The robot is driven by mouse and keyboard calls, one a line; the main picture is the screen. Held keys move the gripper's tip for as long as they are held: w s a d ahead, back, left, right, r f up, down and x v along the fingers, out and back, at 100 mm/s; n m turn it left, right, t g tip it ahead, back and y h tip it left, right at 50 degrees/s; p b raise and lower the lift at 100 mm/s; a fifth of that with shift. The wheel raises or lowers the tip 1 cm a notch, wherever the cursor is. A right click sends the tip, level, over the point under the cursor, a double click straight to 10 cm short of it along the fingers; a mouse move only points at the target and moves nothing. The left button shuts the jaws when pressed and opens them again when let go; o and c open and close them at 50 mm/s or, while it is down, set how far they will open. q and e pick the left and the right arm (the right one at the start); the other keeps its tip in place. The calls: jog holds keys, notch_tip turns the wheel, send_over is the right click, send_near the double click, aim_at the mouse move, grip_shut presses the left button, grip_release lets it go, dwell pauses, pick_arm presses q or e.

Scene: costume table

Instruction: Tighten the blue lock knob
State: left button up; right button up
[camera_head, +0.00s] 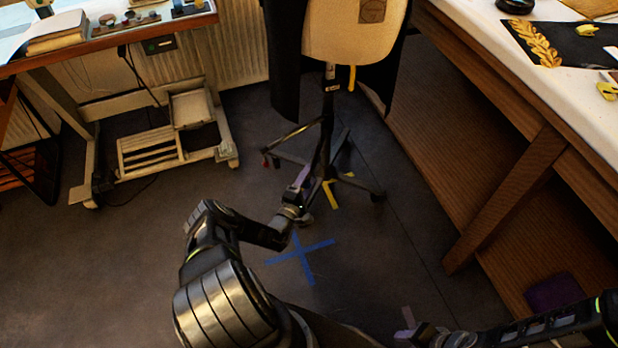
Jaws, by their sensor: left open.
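I cannot make out a blue lock knob. A cream dress form (352,30) stands on a dark pole (326,130) with spread legs, at the top centre. A small pale collar (330,86) sits on the pole just below the form, with a yellow strip (352,78) hanging beside it. My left gripper (304,186) is open, low in front of the stand's pole and legs; whether it touches them I cannot tell. My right gripper (408,322) is at the bottom edge, partly cut off, far from the stand; its jaw opening is not clear.
A blue tape cross (299,257) marks the open floor below my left gripper. A long table with a white cover (560,80) and wooden side runs along the right. A sewing table (110,42) on a pale metal frame stands at the left. A dark purple object (553,292) lies at lower right.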

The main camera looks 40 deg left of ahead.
aim_at(305, 186)
pick_arm(q)
jog(key=s, duration=0.3)
jog(key=s+d+p, duration=0.1)
jog(key=s, duration=0.3)
jog(key=shift+s+d+f, duration=0.1)
jog(key=shift+s+d, duration=0.05)
jog(key=shift+d, duration=0.05)
